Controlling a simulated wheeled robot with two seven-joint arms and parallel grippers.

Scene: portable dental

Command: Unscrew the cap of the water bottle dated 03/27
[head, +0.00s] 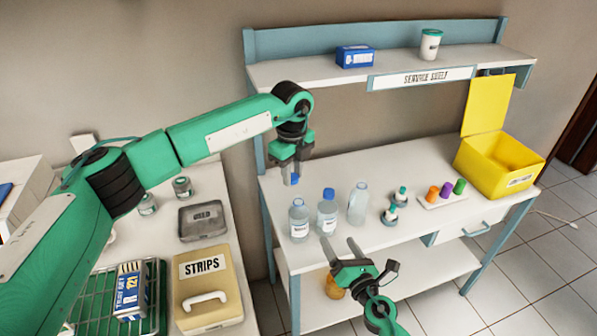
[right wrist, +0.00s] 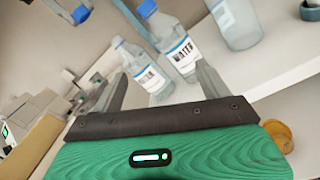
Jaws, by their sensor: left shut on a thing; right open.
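My left gripper (head: 291,170) is shut on a small blue cap (head: 292,180), held above the left labelled bottle (head: 298,220) and apart from it. The cap also shows in the right wrist view (right wrist: 80,14). That bottle stands upright on the bench; its top looks bluish and narrow. The middle labelled bottle (head: 327,212) stands upright beside it with a blue cap on; its label reads WATER in the right wrist view (right wrist: 180,55). The dates are too small to read. My right gripper (head: 340,244) is open and empty at the bench's front edge, before the bottles.
A clear bottle (head: 358,205) without a visible cap stands right of the middle bottle. Small teal-topped vials (head: 392,210), a rack of coloured tubes (head: 442,196) and a yellow bin (head: 500,165) stand farther right. The service shelf (head: 400,68) overhangs the bench's back.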

